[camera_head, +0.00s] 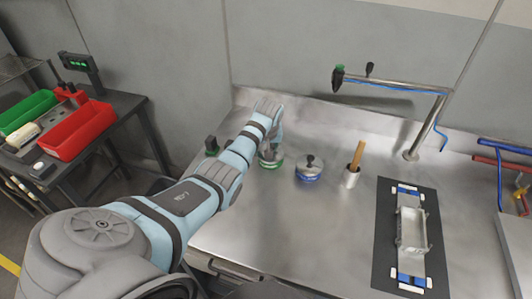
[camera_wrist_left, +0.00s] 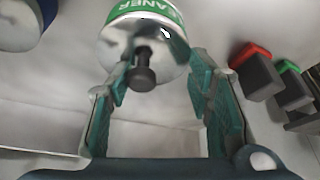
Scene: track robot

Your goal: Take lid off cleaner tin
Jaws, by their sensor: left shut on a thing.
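The cleaner tin (camera_wrist_left: 138,12) has a green label with white lettering, and it stands at the top of the left wrist view. Its silver lid (camera_wrist_left: 172,47) has a black knob (camera_wrist_left: 142,76) and sits on the tin; I see no clear gap. In the head view the green-banded tin (camera_head: 270,163) stands on the steel bench, mostly hidden behind my left gripper (camera_head: 272,146). In the wrist view the teal fingers of my left gripper (camera_wrist_left: 160,64) lie on both sides of the lid, shut on it. The exact contact is unclear. My right gripper is out of view.
A blue-banded tin (camera_head: 309,171) with a black knob stands to the right. Dark blocks with red (camera_wrist_left: 250,53) and green tops stand nearby.

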